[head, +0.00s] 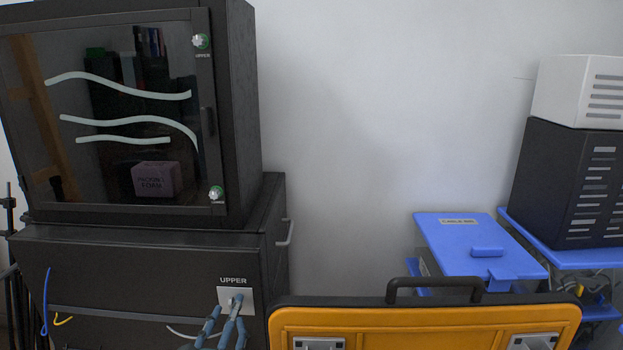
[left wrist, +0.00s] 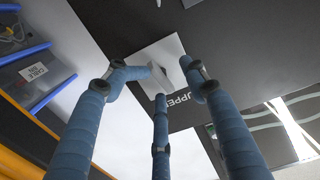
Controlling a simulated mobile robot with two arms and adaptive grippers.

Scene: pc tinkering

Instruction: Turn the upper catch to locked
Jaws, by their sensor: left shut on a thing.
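The upper catch sits on a pale square plate (head: 247,299) under the word UPPER, on the dark cabinet's front at the lower left of the head view. The plate (left wrist: 163,50) also shows in the left wrist view, with the lettering partly behind a finger. My left gripper (head: 227,309), with blue segmented fingers, is at the plate and shut on the catch. In the left wrist view the fingertips (left wrist: 165,77) close around the plate's middle. My right gripper is not in view.
A glass-doored case (head: 110,165) with two green-and-white knobs stands on the cabinet. An orange case (head: 430,323) with a dark handle is close to the right of my left gripper.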

